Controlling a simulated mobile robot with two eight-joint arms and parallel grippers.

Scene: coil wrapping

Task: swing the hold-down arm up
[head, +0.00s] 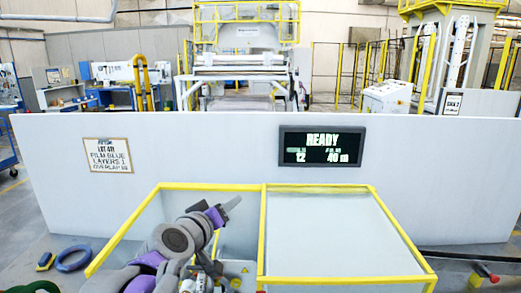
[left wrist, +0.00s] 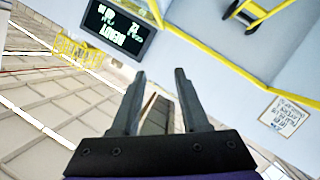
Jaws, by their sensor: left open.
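My left gripper (head: 231,204) is raised inside the yellow-framed enclosure (head: 262,222), in front of the white panel. Its two dark fingers also show in the left wrist view (left wrist: 158,98); they stand apart. A dark strip shows beyond and between them, and I cannot tell what it is or that it touches them. I cannot make out the hold-down arm for certain. Some small grey and white machine parts (head: 207,268) show low behind my left arm, partly hidden by it. My right gripper is not in view.
A white panel (head: 220,148) spans the view, bearing a READY display (head: 321,146) and a paper sign (head: 108,155). The enclosure's right half has a pale, clear top.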

